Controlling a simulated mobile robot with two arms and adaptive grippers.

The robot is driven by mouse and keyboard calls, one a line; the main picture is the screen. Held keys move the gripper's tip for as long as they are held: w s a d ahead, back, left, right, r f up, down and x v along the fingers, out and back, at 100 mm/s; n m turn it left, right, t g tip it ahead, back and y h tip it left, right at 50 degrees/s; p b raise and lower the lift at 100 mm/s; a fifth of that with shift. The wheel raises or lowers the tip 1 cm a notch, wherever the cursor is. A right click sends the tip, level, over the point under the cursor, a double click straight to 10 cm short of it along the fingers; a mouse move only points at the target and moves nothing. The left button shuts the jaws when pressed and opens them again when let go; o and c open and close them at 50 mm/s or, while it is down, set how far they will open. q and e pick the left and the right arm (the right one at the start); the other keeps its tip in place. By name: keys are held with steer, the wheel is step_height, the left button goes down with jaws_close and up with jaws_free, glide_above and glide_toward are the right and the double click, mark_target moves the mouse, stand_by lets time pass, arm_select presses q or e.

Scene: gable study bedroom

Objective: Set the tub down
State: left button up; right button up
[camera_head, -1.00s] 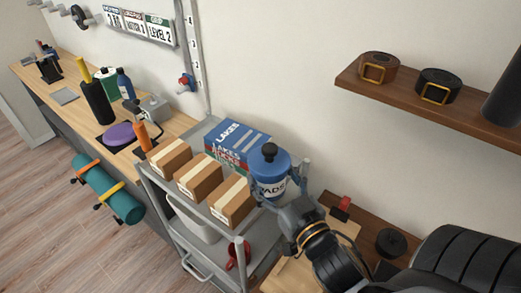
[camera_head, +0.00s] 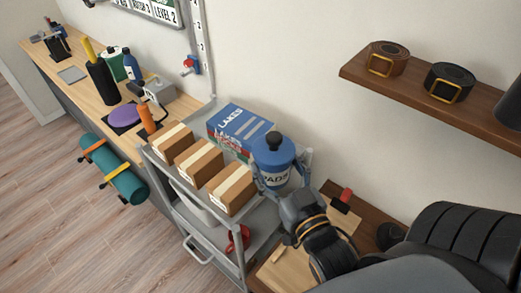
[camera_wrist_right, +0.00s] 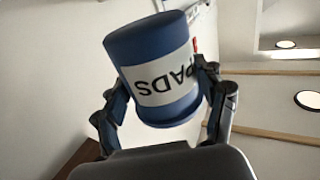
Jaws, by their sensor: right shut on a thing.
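The tub (camera_head: 274,158) is blue with a dark knob on its lid and a white label reading "PADS". My right gripper (camera_head: 274,187) is shut on it, with a finger on each side, over the right end of the grey cart's (camera_head: 218,226) top shelf. I cannot tell whether the tub's base touches the shelf. In the right wrist view the tub (camera_wrist_right: 157,70) sits between the two fingers (camera_wrist_right: 165,105), its label upside down. My left gripper is not in view.
Several cardboard boxes (camera_head: 203,161) line the cart's front edge, left of the tub. A blue box marked "LAKES" (camera_head: 238,124) stands behind them. A red mug (camera_head: 240,238) is on the lower shelf. A wall shelf (camera_head: 425,96) with two rolled belts is at upper right.

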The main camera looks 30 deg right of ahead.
steer(key=w+d+f+b, duration=0.1)
steer(key=w+d+f, duration=0.1)
steer(key=w+f, duration=0.1)
steer(key=w+d+f+b, duration=0.2)
steer(key=w+d+f, duration=0.1)
steer(key=w, duration=0.1)
steer(key=w+d+f+b, duration=0.2)
steer(key=w+f, duration=0.1)
steer(key=shift+w+d+f, duration=0.1)
steer(key=shift+w+d, duration=0.05)
step_height(320, 180, down, 3)
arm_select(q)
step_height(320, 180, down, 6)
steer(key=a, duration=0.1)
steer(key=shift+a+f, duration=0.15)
arm_select(e)
steer(key=shift+f, duration=0.1)
steer(key=o, duration=1.6)
steer(key=shift+f, duration=0.2)
steer(key=shift+c, duration=0.2)
